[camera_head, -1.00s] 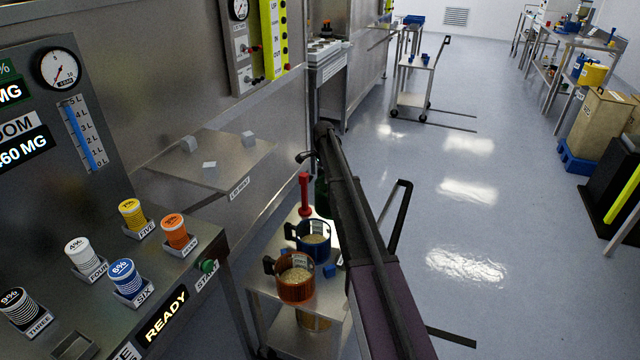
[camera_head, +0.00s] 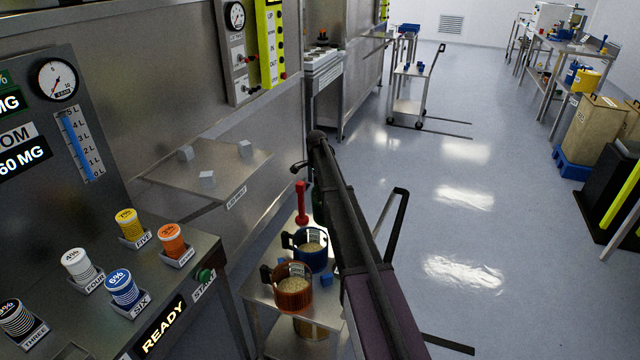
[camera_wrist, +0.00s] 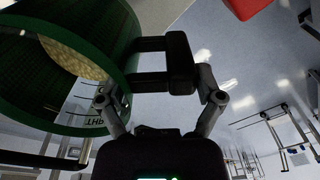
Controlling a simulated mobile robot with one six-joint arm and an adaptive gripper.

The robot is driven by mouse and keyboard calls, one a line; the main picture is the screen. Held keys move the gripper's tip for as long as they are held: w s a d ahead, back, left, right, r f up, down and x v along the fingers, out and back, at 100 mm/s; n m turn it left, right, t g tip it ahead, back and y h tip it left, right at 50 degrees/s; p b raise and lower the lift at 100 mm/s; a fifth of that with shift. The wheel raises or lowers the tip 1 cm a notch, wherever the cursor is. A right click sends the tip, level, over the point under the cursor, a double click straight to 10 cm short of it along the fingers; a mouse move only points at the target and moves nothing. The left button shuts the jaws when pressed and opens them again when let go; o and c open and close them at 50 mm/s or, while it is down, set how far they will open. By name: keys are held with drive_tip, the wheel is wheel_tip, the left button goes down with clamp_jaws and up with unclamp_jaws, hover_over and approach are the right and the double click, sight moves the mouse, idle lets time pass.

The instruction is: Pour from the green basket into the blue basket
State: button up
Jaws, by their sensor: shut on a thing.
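The green basket (camera_wrist: 75,60) fills the upper left of the wrist view, tilted in the picture, with pale grain-like contents inside. My gripper (camera_wrist: 163,88) is shut on its black handle (camera_wrist: 178,62). In the head view only a dark green sliver of this basket (camera_head: 319,205) shows beside my arm, which hides the rest and my gripper. The blue basket (camera_head: 298,255) stands upright on a small steel cart, below the green one in the picture, and holds pale grains. Its right side is close to my arm.
An orange basket (camera_head: 293,301) with grains stands in front of the blue one on the cart (camera_head: 262,298). Small blue cubes (camera_head: 326,280) lie beside them. A red object (camera_head: 301,203) stands behind. The control panel (camera_head: 195,255) is at left; open floor (camera_head: 480,230) lies right.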

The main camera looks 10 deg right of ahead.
drive_tip(key=shift+s+a+r+t+h, duration=1.5)
drive_tip(key=shift+a+t+h, duration=0.1)
drive_tip(key=shift+a+h, duration=0.15)
drive_tip(key=shift+s+a+t+h+b, duration=0.5)
drive_tip(key=shift+s+a+h+b, duration=0.1)
drive_tip(key=shift+a+h, duration=0.2)
drive_tip(key=shift+f, duration=0.1)
drive_tip(key=shift+s+a+t+h+b, duration=0.4)
drive_tip(key=shift+t+h+b, duration=0.1)
drive_tip(key=shift+b, duration=0.35)
drive_tip(key=shift+a, duration=0.1)
